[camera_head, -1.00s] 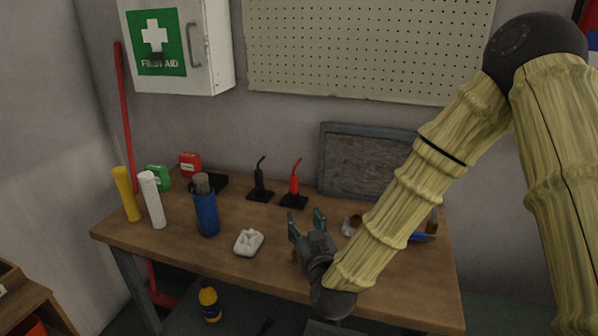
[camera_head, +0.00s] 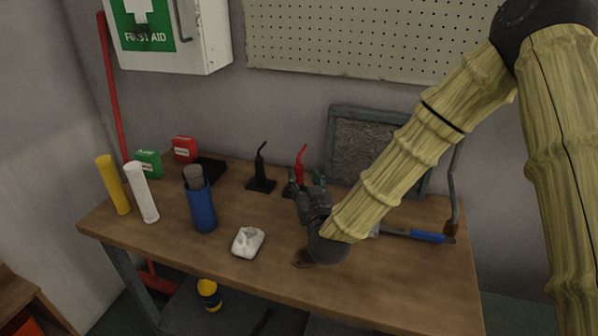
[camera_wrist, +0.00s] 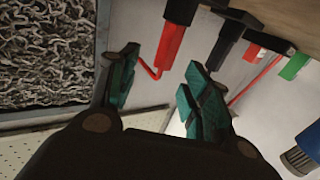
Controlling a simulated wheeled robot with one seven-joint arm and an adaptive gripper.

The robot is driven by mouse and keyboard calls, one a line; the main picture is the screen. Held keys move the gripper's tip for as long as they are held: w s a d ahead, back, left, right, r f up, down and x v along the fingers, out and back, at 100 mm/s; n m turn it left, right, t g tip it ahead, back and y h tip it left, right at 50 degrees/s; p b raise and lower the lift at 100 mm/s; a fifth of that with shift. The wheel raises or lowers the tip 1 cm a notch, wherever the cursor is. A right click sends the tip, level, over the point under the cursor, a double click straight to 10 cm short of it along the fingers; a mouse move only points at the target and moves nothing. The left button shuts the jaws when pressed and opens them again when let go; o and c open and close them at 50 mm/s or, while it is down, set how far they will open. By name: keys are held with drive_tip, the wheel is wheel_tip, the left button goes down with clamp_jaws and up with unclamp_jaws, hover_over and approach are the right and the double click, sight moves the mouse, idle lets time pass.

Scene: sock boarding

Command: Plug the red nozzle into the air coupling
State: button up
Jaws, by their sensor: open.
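The red nozzle (camera_head: 300,168) stands upright toward the back of the workbench, its lower part hidden behind my gripper. In the wrist view, which looks upside down, the red nozzle (camera_wrist: 167,50) shows its thick body and thin bent tip beyond and between my two green fingers. My gripper (camera_head: 305,179) is open and empty, just in front of the nozzle; it also shows in the wrist view (camera_wrist: 159,66). I cannot see clear contact. A black nozzle (camera_head: 261,170) stands on a black base to the left. I cannot make out the air coupling.
A blue cylinder (camera_head: 201,208), a white moulded piece (camera_head: 248,242), and white (camera_head: 145,195) and yellow (camera_head: 117,187) rolls stand left. A framed grey panel (camera_head: 352,150) leans at the back. A blue-handled tool (camera_head: 427,236) lies right. The front right of the bench is clear.

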sight(299, 170)
drive_tip(key=shift+a+p+x, duration=0.2)
drive_tip(key=shift+p+x, duration=0.2)
drive_tip(key=shift+x, duration=2.65)
drive_tip(key=shift+r, duration=0.15)
clamp_jaws()
